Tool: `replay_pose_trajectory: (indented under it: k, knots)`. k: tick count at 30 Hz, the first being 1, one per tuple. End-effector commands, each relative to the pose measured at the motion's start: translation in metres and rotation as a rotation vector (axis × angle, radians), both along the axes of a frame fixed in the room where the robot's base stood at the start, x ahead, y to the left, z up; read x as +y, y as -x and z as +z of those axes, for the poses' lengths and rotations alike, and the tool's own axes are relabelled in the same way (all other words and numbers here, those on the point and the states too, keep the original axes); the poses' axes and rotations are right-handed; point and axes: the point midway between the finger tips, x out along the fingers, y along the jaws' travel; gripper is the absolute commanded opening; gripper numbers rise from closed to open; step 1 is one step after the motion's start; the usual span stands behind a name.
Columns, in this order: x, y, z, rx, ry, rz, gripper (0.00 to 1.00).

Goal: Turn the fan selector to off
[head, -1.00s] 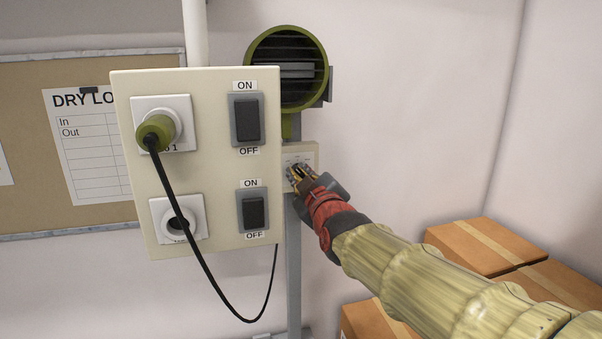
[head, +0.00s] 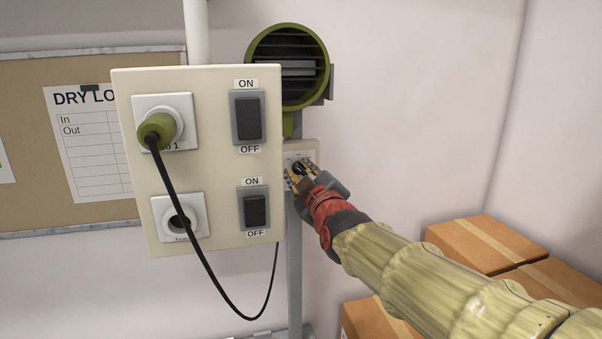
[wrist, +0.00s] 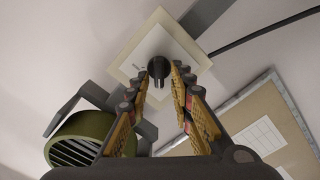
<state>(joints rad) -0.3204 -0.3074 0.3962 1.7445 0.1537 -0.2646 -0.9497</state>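The fan selector is a small cream box (head: 311,150) with a dark round knob (head: 297,167), on the grey post below the green fan, partly behind the large switch panel. In the wrist view the knob (wrist: 158,67) sits in the middle of its square plate (wrist: 147,45). My gripper (head: 299,178) is in front of the selector. In the wrist view the fingers (wrist: 161,78) are spread on either side of the knob, with a gap showing and nothing held between the pads. The selector's markings are too small to read.
The cream panel (head: 215,90) left of my gripper carries two rocker switches (head: 248,118) and two sockets, one with a green plug (head: 155,130) and hanging black cable. The round green fan (head: 288,68) is above. Cardboard boxes (head: 475,245) stand at lower right.

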Motion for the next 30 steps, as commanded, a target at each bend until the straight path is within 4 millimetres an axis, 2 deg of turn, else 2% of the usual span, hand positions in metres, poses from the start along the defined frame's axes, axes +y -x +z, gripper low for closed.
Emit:
replay_pose_trajectory:
  k: [10,14,17,30]
  knots:
    - [0.000,0.001,0.001,0.000,-0.001,-0.001,0.28]
    - [-0.002,0.007,0.001,-0.001,-0.001,0.000,0.28]
    - [-0.006,0.020,0.002,-0.002,-0.002,0.000,0.28]
    - [-0.027,0.096,0.001,-0.002,-0.002,0.001,0.28]
